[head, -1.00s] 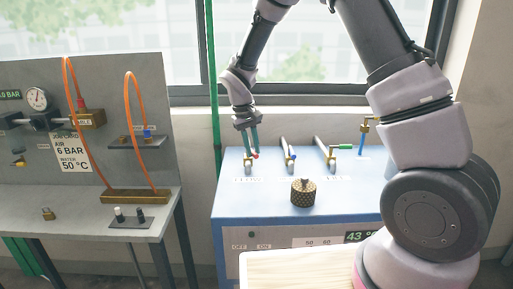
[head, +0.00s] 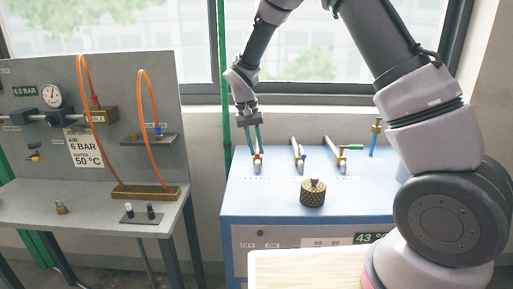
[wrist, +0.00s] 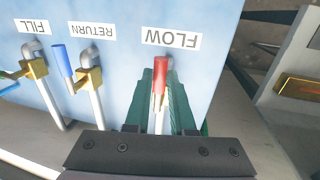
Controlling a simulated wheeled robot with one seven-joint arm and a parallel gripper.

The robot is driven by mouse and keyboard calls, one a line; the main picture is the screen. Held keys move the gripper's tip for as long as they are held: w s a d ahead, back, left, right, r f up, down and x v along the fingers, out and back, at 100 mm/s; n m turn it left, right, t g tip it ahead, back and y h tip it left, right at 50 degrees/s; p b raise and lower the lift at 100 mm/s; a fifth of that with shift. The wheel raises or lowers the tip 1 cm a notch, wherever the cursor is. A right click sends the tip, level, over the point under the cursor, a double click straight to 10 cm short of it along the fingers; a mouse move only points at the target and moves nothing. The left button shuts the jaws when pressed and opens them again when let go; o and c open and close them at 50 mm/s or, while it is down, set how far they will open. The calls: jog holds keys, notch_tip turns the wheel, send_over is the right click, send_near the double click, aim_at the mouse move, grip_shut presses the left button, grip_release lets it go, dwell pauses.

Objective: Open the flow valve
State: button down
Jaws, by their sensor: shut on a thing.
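The flow valve has a red handle (wrist: 160,75) and a pipe just below the FLOW label (wrist: 171,39), which reads upside down in the wrist view. The red handle appears roughly in line with the pipe. In the head view, the flow valve (head: 258,156) is the leftmost on the blue bench. My gripper (wrist: 162,92) has its green fingers on either side of the red handle and is shut on it. In the head view, my gripper (head: 257,152) reaches down to this valve from above. The fingers partly hide the valve body.
The return valve (wrist: 80,75) with a blue handle and the fill valve (wrist: 33,70) stand beside it. A knurled brass cap (head: 313,193) sits on the blue bench (head: 270,212). A grey panel (head: 110,95) with a gauge stands at left.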

jog(key=c, duration=0.8)
grip_release()
jog(key=shift+o, duration=0.2)
notch_tip(320, 180, up, 11)
jog(key=a, duration=0.2)
jog(key=shift+f, duration=0.15)
jog(key=shift+w+a, duration=0.1)
